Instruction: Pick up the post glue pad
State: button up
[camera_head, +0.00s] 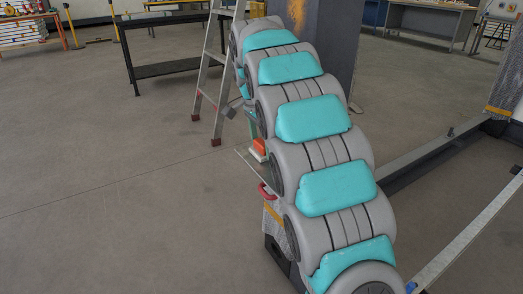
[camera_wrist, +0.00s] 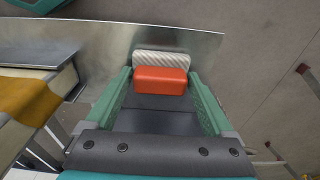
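The post glue pad, an orange block (camera_wrist: 161,80) with a pale ridged strip along its far side, lies on a metal plate in the wrist view. In the head view a small orange part of it (camera_head: 259,147) shows beside my arm. My gripper (camera_wrist: 160,73) has its two green fingers apart, one on each side of the pad. The fingertips are very close to the pad's ends; contact cannot be made out. In the head view my arm hides most of the gripper.
The bare metal plate (camera_wrist: 75,40) extends left of the pad. A post with a yellow-orange band (camera_wrist: 25,97) stands at the left. A stepladder (camera_head: 212,75) and a dark table (camera_head: 165,68) stand beyond my arm. The floor at left is clear.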

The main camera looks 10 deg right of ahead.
aim_at(263, 142)
jog(key=c, duration=0.8)
jog(key=shift+r, duration=0.2)
jog(key=shift+r, duration=1.65)
jog(key=s+a, duration=0.2)
jog(key=s, duration=0.2)
jog(key=s+a+r+b, duration=0.1)
jog(key=s+a, duration=0.1)
jog(key=s, duration=0.3)
jog(key=s+a, duration=0.3)
jog(key=s, duration=0.2)
jog(key=shift+s+r, duration=0.15)
jog(key=shift+s, duration=0.05)
